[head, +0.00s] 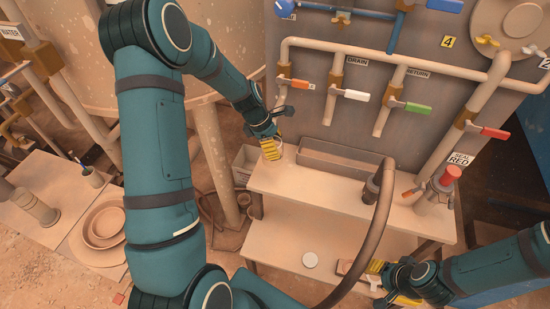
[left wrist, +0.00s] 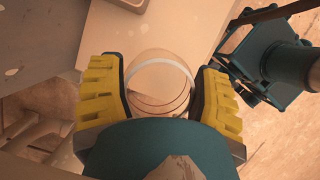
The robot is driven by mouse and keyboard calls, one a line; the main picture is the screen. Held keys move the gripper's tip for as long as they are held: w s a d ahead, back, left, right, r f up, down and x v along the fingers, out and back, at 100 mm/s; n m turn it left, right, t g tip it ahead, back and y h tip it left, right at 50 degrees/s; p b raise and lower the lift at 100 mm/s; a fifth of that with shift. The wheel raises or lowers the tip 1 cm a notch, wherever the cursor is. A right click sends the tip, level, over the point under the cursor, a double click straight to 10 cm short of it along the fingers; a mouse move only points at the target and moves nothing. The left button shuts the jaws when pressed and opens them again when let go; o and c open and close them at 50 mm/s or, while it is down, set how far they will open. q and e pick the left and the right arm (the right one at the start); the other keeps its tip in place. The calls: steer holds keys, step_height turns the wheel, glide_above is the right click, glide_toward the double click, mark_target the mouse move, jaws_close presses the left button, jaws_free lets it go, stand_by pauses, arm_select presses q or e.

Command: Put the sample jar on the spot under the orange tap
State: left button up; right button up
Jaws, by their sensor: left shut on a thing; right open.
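My left gripper (head: 272,148) is shut on the sample jar, a clear round jar (left wrist: 160,85) between its yellow fingers in the left wrist view. In the head view the fingers mostly hide the jar. The gripper is at the back left corner of the upper bench (head: 330,195), below and a little left of the orange tap (head: 300,83). I cannot tell whether the jar touches the bench. The spot cannot be made out. My right gripper (head: 386,282) is open near the lower shelf's right end.
Taps with white (head: 355,95), green (head: 417,107) and red (head: 495,132) handles line the panel. A long trough (head: 345,160) runs along the bench back. A curved hose (head: 383,210) crosses the bench's right part.

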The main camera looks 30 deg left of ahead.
arm_select(q)
steer(key=shift+w+f+b, duration=0.1)
steer(key=shift+f+b, duration=0.25)
steer(key=shift+f, duration=2.45)
steer(key=shift+f, duration=0.15)
steer(key=o, duration=1.2)
steer(key=shift+o, duration=0.2)
